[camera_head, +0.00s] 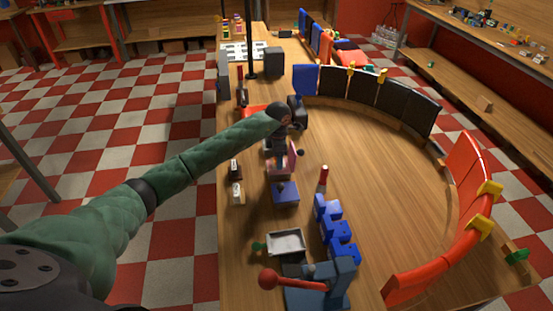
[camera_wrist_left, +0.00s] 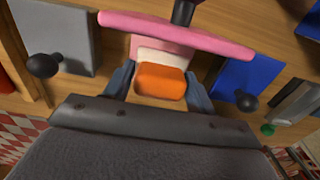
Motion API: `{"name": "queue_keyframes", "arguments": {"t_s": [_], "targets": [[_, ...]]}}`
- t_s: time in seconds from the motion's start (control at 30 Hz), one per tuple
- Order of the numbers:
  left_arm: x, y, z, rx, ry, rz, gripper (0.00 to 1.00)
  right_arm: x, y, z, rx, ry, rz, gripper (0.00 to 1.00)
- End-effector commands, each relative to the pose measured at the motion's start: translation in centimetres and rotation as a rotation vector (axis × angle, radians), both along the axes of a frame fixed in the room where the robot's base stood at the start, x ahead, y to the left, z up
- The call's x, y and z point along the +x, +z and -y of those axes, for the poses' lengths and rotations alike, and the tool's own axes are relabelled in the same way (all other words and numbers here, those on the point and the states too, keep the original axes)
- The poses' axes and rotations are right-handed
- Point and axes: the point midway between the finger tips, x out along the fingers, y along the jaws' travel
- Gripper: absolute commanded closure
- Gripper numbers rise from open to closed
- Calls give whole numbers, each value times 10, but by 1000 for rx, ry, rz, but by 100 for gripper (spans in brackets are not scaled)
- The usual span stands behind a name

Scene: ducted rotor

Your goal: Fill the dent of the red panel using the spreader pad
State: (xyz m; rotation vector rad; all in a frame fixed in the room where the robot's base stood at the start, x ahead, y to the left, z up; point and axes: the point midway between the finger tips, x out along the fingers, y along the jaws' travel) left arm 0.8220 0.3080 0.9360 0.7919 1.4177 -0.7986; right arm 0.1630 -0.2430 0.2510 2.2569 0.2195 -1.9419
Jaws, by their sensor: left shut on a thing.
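My left gripper (camera_head: 283,150) reaches over the left part of the bench. In the left wrist view its fingers (camera_wrist_left: 160,86) are shut on an orange block (camera_wrist_left: 160,82). A cream piece (camera_wrist_left: 163,60) and a pink bar (camera_wrist_left: 175,35) lie just beyond the block; I cannot tell whether they are joined to it or which is the spreader pad. Curved red panels (camera_head: 466,171) with yellow clamps stand at the right of the bench, and another red panel (camera_head: 425,273) stands at the front right. No dent can be made out. My right gripper is not in view.
Black panels (camera_head: 372,92) curve along the far side of the bench. A blue plate with a knob (camera_head: 285,193), a white tray (camera_head: 286,242), blue blocks (camera_head: 338,232) and a blue device with a red ball (camera_head: 318,288) stand nearby. The bench middle (camera_head: 385,170) is clear.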

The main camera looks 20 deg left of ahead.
Motion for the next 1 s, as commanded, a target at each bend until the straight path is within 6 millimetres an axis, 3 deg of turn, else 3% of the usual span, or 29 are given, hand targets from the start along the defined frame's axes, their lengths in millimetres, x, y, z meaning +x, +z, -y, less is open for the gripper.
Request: {"name": "queue_keyframes", "arguments": {"t_s": [0.03,0.73,1.0], "targets": [[0,-3,0,1,0,1,62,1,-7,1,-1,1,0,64],[0,46,-1,1,0,2,62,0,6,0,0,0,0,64],[0,51,-1,1,0,0,62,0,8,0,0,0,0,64]]}}
